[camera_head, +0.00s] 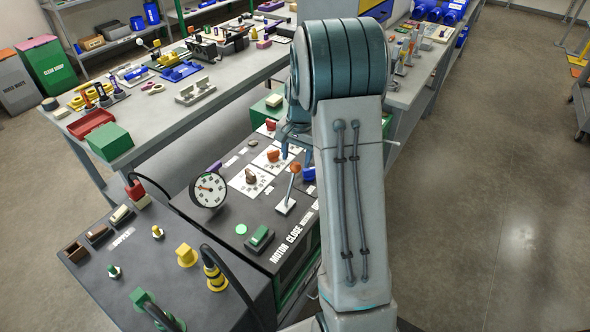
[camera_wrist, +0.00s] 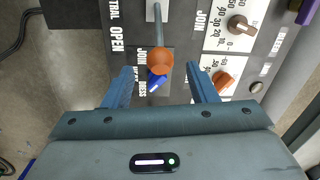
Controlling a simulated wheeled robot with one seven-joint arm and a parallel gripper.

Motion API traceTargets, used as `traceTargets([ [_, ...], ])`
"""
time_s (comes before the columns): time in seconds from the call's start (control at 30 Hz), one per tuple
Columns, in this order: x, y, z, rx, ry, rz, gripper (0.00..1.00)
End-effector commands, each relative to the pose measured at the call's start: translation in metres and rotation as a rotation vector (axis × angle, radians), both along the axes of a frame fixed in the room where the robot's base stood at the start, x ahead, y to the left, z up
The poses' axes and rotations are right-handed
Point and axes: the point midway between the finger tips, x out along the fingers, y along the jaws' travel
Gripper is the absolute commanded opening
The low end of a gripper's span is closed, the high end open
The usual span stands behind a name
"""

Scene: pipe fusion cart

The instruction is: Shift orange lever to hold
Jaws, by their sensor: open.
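The lever has an orange ball knob (camera_head: 295,168) on a thin metal shaft rising from a pale plate (camera_head: 284,207) on the dark control panel; the shaft leans. In the wrist view, the orange knob (camera_wrist: 160,61) lies at the level of the fingertips, between them, with a visible gap on both sides. My gripper (camera_wrist: 159,68) is open and empty, its blue fingers spread. In the head view, my gripper (camera_head: 294,134) hangs over the panel just beyond the knob, partly hidden by my arm. Printing by the lever includes "OPEN" and "JOIN"; I cannot read "hold".
An orange dial knob (camera_wrist: 224,79) and a brown dial knob (camera_wrist: 238,24) sit right of the lever in the wrist view. A small blue part (camera_wrist: 156,82) lies close below the orange ball. A round gauge (camera_head: 209,189) stands at the panel's left. A green button (camera_head: 241,229) is nearer.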

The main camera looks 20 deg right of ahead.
Motion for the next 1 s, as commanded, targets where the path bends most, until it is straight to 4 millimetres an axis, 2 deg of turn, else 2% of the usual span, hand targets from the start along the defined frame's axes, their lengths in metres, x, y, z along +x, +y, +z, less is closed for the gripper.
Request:
traceTargets([
  [0.1, 0.0, 0.002, -0.025, 0.001, 0.005, 0.001, 0.52],
  [0.3, 0.002, 0.003, -0.053, 0.002, 0.003, 0.001, 0.52],
  [0.5, 0.003, 0.003, -0.064, 0.001, 0.001, 0.001, 0.52],
  [0.73, 0.003, 0.003, -0.065, 0.001, -0.001, 0.001, 0.52],
  [0.77, 0.003, 0.003, -0.065, 0.001, -0.001, 0.001, 0.5],
  [0.93, 0.003, 0.003, -0.065, 0.001, -0.001, 0.001, 0.02],
  [1.0, 0.003, 0.003, -0.065, 0.001, -0.001, 0.001, 0.0],
])
